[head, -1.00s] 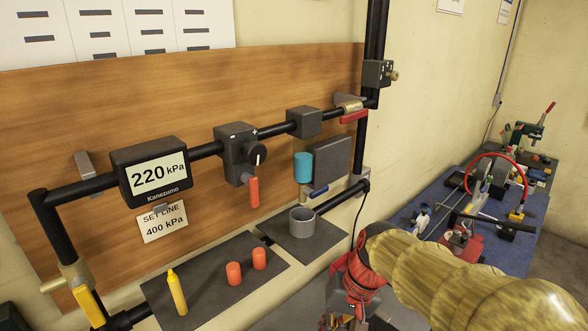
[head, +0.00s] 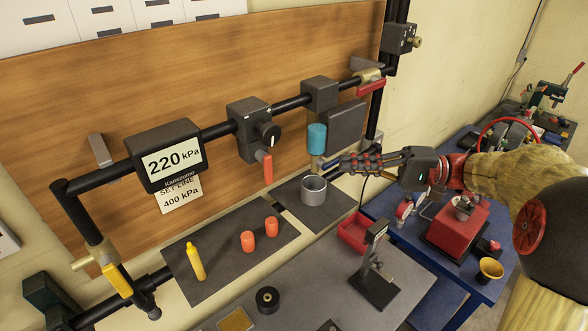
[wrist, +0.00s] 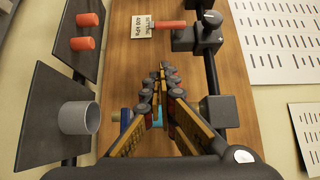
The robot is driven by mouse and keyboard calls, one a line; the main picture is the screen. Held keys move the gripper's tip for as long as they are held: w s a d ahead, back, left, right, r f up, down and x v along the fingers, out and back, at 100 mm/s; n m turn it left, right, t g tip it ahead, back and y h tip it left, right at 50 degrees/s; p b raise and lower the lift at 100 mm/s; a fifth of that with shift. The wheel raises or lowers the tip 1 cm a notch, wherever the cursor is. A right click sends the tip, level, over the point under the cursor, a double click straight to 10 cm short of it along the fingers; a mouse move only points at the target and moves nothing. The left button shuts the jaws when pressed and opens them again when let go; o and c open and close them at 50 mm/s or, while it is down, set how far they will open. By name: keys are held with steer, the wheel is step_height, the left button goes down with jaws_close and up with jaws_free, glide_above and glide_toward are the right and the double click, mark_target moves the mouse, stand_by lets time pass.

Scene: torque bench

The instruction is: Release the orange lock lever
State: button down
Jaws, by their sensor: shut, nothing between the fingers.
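The orange lock lever (head: 267,167) hangs down below the dark regulator block (head: 249,137) with its round black knob (head: 269,134). In the wrist view the lever (wrist: 171,25) lies beyond my fingertips, near the top of the picture. My gripper (head: 334,163) is shut and empty. In the head view it is to the right of the lever, beside and below the cyan bowl (head: 317,138), and apart from the lever. In the wrist view the shut fingers (wrist: 161,75) point toward the lever's side of the board and partly hide the cyan bowl.
Below are a grey cup (head: 313,189), two orange-red cylinders (head: 248,240) and a yellow bottle (head: 195,261) on dark mats. Black pipe runs along the wooden board (head: 60,120).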

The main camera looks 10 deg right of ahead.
mark_target(265, 167)
steer(key=a+p, duration=0.2)
steer(key=a, duration=1.1)
steer(key=shift+s+p, duration=0.15)
steer(key=shift+p, duration=0.2)
steer(key=shift+a, duration=0.2)
